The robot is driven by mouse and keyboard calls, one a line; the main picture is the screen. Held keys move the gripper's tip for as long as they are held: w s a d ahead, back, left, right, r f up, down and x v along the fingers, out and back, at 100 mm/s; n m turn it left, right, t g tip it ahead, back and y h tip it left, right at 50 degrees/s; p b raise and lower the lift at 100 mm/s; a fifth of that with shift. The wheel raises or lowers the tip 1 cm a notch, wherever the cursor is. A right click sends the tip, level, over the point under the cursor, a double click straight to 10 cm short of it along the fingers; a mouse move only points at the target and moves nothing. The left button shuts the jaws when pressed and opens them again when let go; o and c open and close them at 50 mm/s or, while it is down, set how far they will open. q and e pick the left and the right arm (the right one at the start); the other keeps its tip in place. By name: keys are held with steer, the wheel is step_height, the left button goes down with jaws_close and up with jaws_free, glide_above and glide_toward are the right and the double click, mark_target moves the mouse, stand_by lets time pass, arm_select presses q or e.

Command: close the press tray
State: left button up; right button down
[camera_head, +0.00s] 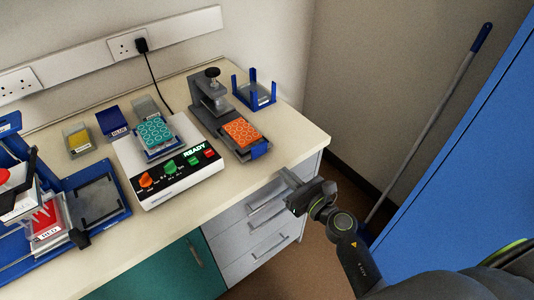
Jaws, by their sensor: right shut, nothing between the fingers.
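The press (209,94) is a grey stand with a black knob on top, near the back right of the bench. Its tray is pulled out toward the front, with a blue handle (260,149) at the front end. An orange well plate (242,132) lies on the tray, clear of the press head. My right gripper (284,178) is shut and empty, in front of the bench edge near the drawers. It is to the right of and nearer than the blue handle, apart from it. My left gripper is not in view.
A white READY machine (169,181) holding a teal plate (154,132) stands left of the press. A blue four-post rack (256,94) stands to its right. Blue apparatus and a red box (46,222) are at the left. Drawers (262,225) lie below the bench edge.

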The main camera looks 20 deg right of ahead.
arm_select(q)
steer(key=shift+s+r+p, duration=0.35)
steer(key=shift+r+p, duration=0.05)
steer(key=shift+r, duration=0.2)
arm_select(e)
glide_toward(238, 128)
steer(key=v, duration=0.4)
steer(key=shift+s+d+r, duration=0.1)
steer(key=shift+s+r, duration=0.05)
steer(key=shift+s, duration=0.2)
